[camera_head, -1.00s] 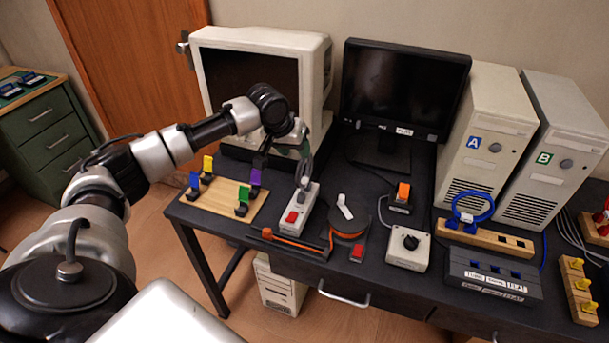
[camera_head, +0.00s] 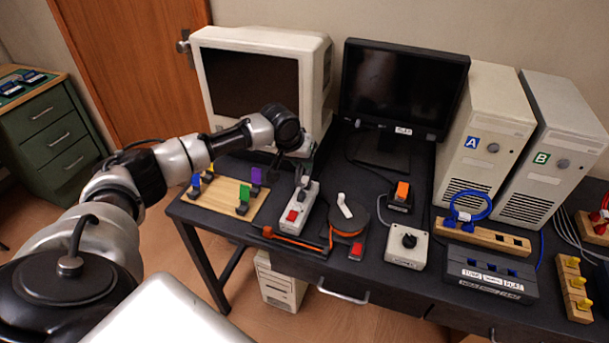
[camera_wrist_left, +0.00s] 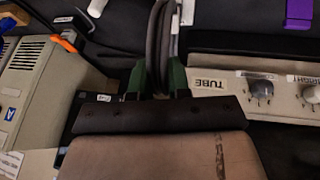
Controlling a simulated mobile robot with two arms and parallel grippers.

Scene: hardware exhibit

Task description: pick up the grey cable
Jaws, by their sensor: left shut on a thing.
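My left gripper (camera_head: 304,164) is low in front of the beige CRT monitor, just behind the white power strip (camera_head: 293,217). In the left wrist view its green fingers (camera_wrist_left: 157,80) are shut on the grey cable (camera_wrist_left: 160,38), which shows as thick, side-by-side strands running up from between them. In the head view only a small grey part of the cable (camera_head: 302,181) shows at the strip's far end, below the fingers. Whether its end is in the strip or apart from it is not clear. My right gripper is not in view.
The CRT monitor (camera_head: 317,86) and the black flat screen (camera_head: 403,85) stand close around the gripper. A wooden board with coloured switches (camera_head: 217,208) is left of the strip. A round dark reel (camera_head: 348,213) and a knob box (camera_head: 407,246) are to the right.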

